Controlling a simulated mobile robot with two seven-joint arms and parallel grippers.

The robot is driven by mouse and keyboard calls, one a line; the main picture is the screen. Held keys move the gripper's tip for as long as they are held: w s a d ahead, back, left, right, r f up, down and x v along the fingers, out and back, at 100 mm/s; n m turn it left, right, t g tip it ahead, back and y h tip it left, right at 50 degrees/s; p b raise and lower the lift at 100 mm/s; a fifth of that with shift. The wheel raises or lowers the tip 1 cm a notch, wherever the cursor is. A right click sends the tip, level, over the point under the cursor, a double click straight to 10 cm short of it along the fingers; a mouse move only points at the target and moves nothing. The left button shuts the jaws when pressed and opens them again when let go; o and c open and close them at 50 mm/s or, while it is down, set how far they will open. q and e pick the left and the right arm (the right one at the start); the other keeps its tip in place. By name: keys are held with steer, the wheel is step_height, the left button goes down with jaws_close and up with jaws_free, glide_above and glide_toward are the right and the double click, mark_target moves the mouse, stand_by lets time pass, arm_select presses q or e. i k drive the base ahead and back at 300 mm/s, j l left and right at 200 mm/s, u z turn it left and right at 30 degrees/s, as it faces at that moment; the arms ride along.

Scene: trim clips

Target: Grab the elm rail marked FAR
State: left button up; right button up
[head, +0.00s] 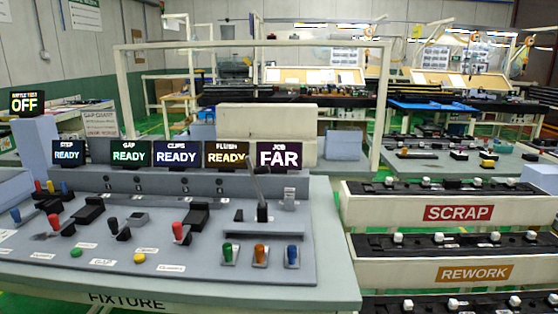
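No rail that I can read as marked FAR shows in the head view. The word FAR shows on the JOB display (279,155), a lit screen at the back of the control panel (180,255). A rack labelled SCRAP (385,212) and one labelled REWORK (400,268) stand at the right, holding dark strips with white blocks on them. I cannot tell whether any of these is the elm rail. A plain cream board (310,122) stands behind the displays. Neither of my grippers is in view.
The panel sits on a table marked FIXTURE (340,285), with several levers and knobs sticking up. STEP, GAP, CLIPS and FLUSH displays (177,153) read READY. A cream frame (381,110) rises behind; more workbenches stand beyond.

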mark_target(465, 242)
steer(key=i+z, duration=0.1)
steer(key=z, duration=0.4)
steer(key=i+z, duration=0.15)
steer(key=z, duration=0.35)
